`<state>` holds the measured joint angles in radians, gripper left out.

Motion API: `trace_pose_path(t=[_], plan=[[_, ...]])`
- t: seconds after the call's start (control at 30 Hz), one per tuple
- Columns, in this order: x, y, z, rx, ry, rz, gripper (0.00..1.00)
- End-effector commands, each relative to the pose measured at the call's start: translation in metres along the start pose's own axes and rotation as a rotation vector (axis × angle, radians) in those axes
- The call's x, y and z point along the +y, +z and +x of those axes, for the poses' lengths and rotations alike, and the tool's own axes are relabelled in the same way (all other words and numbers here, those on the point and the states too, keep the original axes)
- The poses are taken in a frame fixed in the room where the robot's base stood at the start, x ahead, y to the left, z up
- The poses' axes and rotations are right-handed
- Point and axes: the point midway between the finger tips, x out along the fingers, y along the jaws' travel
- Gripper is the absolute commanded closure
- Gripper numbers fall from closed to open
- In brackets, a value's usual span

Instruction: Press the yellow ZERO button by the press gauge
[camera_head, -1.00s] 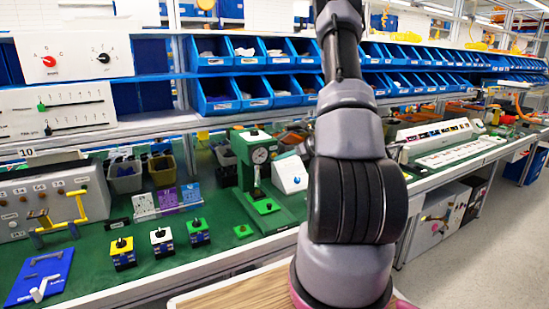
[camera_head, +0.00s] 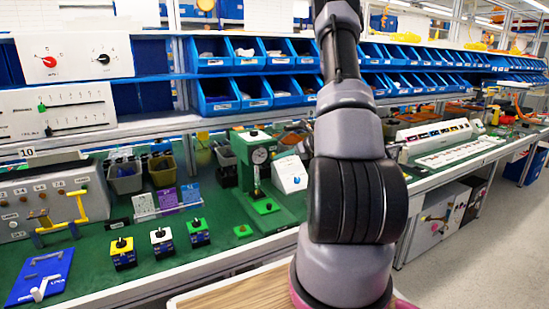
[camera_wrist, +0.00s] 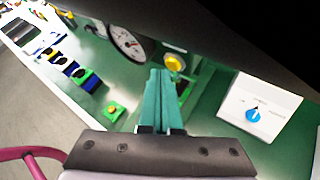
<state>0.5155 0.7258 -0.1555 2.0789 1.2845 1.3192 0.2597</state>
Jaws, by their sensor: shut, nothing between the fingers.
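The yellow button (camera_wrist: 175,62) shows in the wrist view, on a green part beside the round press gauge (camera_wrist: 127,43). Any lettering by it is too small to read. In the head view the green press with its white-faced gauge (camera_head: 260,156) stands on the bench just left of my arm; I cannot make out the yellow button there. My gripper (camera_wrist: 163,72) is shut and empty, its teal fingers together. The fingertips appear just below and left of the button in the wrist view; I cannot tell whether they touch anything. The head view does not show my gripper.
A white box with a blue knob (camera_wrist: 253,113) stands right of the fingers in the wrist view. A small green button block (camera_wrist: 112,110) lies to their left. Several small switch blocks (camera_head: 162,241) stand on the bench's green top. Blue bins (camera_head: 217,95) line the shelf behind.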

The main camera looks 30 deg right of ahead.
Motion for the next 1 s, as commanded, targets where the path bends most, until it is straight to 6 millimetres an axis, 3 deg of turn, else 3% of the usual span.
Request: trace_pose_path(t=[1.0], plan=[[-0.0020,0.0050,0.0121,0.002,0.009,0.001,1.00]])
